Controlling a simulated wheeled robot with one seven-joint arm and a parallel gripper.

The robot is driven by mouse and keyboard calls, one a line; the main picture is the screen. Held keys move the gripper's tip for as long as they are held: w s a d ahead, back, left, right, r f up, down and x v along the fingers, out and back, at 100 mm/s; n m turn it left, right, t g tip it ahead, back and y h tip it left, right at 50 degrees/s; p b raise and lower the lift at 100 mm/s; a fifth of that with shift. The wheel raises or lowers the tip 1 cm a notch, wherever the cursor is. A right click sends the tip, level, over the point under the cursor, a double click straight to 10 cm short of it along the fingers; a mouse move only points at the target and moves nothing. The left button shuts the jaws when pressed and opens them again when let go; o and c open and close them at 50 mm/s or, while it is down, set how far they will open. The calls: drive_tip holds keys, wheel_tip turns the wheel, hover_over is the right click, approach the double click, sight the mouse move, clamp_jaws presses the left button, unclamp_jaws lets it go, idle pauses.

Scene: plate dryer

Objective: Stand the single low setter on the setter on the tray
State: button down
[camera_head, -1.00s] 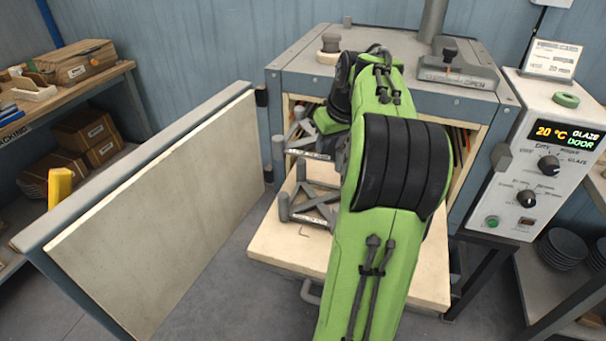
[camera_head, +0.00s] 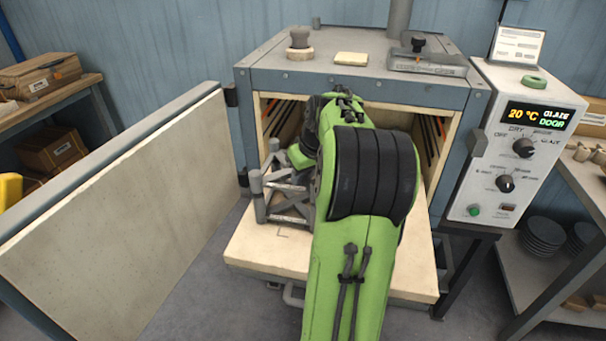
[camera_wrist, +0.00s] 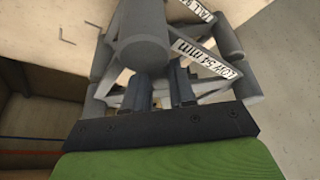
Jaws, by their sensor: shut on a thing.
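My gripper (camera_wrist: 160,88) is shut on the grey low setter (camera_wrist: 225,82), a three-armed frame with round posts labelled "LOW 54 mm". In the head view the low setter (camera_head: 283,187) is at the left of my arm, roughly level and above the tray. Below it is the other grey setter (camera_head: 288,219) on the pale tray (camera_head: 262,252). The posts of the two look nearly lined up; I cannot tell whether they touch. My arm hides the right side of both setters and my gripper's fingers in the head view. Part of a second label shows in the wrist view.
The dryer door (camera_head: 120,215) stands open at the left. The dryer's chamber (camera_head: 285,120) is behind the tray, with its side posts close to my arm. The control box (camera_head: 515,150) is at the right. The tray's front is clear.

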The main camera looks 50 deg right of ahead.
drive_tip(key=shift+f, duration=0.3)
drive_tip(key=c, duration=0.9)
unclamp_jaws()
drive_tip(key=shift+c, duration=0.2)
